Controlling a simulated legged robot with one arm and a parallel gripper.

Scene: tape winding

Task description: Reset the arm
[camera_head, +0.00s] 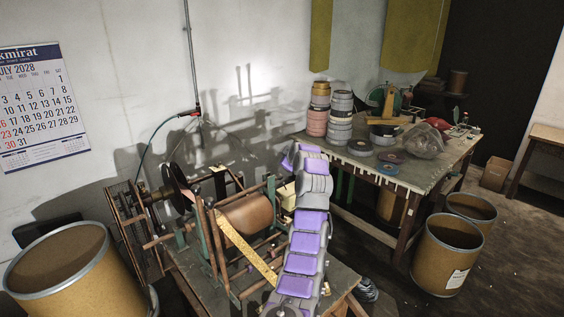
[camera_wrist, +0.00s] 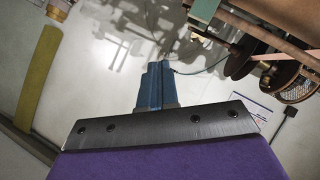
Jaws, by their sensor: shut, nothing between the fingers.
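My arm, grey with purple panels, rises from the bottom middle of the head view and stands in front of the winding machine's right side. In the wrist view my gripper (camera_wrist: 155,80) shows as two blue fingers pressed together with nothing between them. Its fingers are not clearly seen in the head view. The winding machine (camera_head: 251,213) has a brown roller in a wooden and green frame, with a yellow tape strip (camera_head: 245,248) slanting down from it. Part of the machine and its dark discs (camera_wrist: 278,72) show at the upper right of the wrist view.
A table (camera_head: 424,176) at the back right holds stacked tape rolls (camera_head: 341,118) and a clear bag (camera_head: 424,141). Brown drums stand at the lower left (camera_head: 65,268) and right (camera_head: 445,254). A calendar (camera_head: 38,105) hangs on the white wall. Floor at the lower right is clear.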

